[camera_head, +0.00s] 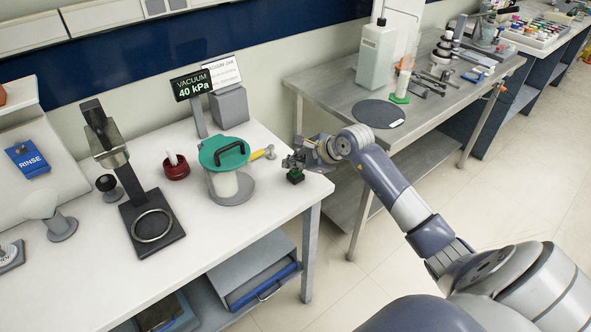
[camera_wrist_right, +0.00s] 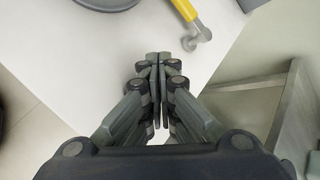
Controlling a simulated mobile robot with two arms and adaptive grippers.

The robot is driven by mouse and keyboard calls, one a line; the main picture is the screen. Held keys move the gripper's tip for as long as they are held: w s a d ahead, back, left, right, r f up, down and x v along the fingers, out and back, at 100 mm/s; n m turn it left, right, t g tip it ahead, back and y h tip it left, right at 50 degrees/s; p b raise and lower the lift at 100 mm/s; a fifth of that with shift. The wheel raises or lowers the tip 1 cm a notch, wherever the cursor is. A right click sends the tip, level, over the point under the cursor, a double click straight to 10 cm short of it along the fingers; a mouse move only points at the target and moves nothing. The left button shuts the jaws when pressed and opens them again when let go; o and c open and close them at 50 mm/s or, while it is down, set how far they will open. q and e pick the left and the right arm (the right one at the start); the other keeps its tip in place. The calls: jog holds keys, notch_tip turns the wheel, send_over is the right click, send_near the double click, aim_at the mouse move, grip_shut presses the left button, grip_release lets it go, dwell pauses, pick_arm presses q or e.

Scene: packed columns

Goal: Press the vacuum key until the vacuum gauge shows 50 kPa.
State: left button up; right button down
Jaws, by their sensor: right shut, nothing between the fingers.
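The vacuum gauge (camera_head: 191,85) is a black display on a post at the back of the white table, and it reads 40 kPa. A small dark block with a green top (camera_head: 295,176) sits at the table's right end and looks like the vacuum key. My right gripper (camera_head: 295,163) is shut and empty, pointing down just above or on this block; I cannot tell whether it touches. In the right wrist view the shut fingers (camera_wrist_right: 164,59) are over the white table, and the block is hidden. My left gripper is not in view.
A dark red bowl (camera_head: 177,171) and a black stand (camera_head: 150,240) are farther left. A steel table (camera_head: 335,88) stands behind to the right.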

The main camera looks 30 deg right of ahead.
aim_at(294, 173)
jog(key=shift+r, duration=0.6)
jog(key=shift+r+p, duration=1.6)
jog(key=shift+r, duration=0.95)
jog(key=shift+f, duration=0.15)
